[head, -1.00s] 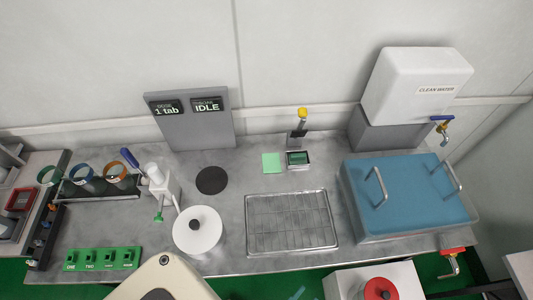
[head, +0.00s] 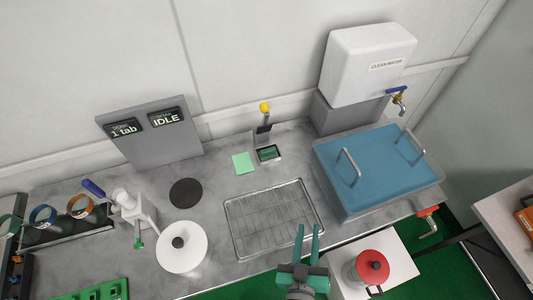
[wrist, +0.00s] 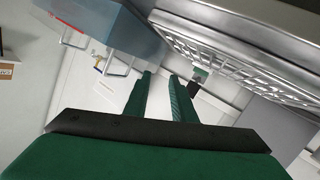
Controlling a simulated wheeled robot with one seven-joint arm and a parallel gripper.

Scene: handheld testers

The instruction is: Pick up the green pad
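The green pad (head: 243,163) is a flat light-green square lying on the grey counter in the head view, behind the wire rack and left of a small dark tester with a green face (head: 268,153). My gripper (head: 308,228) has two green fingers standing apart with nothing between them. It is in front of the rack's right front corner, well short of the pad and to its right. The open fingers also show in the wrist view (wrist: 160,75). A small green patch shows beyond them there, but I cannot tell whether it is the pad.
The wire rack (head: 233,230) lies between my gripper and the pad. A yellow-topped stand (head: 265,108) is behind the tester. A blue-lidded basin (head: 385,160) is at the right, a white round container (head: 182,252) at left. A white box with a red-topped container (head: 373,267) stands in front.

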